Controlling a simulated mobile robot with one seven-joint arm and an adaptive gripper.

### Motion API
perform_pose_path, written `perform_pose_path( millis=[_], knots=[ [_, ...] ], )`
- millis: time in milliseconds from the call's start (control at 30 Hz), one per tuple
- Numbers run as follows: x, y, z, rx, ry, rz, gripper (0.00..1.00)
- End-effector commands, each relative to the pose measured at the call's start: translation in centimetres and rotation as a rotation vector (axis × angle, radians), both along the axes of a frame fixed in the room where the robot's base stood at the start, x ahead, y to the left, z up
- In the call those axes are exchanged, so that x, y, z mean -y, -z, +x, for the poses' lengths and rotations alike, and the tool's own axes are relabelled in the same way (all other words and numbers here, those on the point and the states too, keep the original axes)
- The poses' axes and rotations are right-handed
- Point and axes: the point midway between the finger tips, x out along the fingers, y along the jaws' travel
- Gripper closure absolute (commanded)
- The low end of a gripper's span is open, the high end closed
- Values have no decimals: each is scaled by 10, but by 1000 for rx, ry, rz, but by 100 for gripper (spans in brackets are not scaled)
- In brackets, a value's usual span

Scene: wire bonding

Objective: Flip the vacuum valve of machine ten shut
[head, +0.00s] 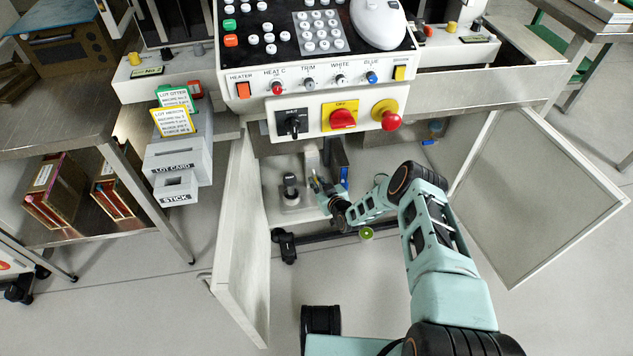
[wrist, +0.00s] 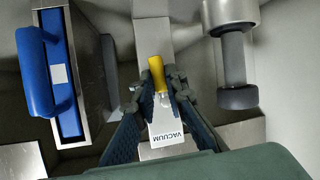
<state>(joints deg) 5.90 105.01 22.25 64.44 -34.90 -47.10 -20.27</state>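The vacuum valve shows in the wrist view as a yellow lever (wrist: 157,74) on a pale metal fitting, above a white plate (wrist: 166,128) lettered VACUUM. The lever points up and slightly left in that view. My gripper (wrist: 158,88) is open, with one finger on each side of the lever; whether either finger touches it I cannot tell. In the head view my gripper (head: 326,188) reaches into the open cabinet under the machine (head: 300,105). There the valve is mostly hidden by my gripper. I cannot read a machine number.
A blue-handled box (wrist: 38,72) is left of my fingers, and a metal cylinder with a dark end (wrist: 237,97) is right. The cabinet's left door (head: 243,240) and right door (head: 540,175) stand open around my arm. Red knobs and switches are on the panel above.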

Motion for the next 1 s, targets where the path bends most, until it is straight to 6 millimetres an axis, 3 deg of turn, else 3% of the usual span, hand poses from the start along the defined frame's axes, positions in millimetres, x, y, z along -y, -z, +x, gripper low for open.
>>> perform_pose_path(
  millis=[900, 933, 1000],
  knots=[
    [-3, 1, -1, -38, 0, 128, 100],
    [-3, 1, -1, -38, 0, 128, 86],
    [-3, 1, -1, -37, 0, 128, 81]
  ],
)
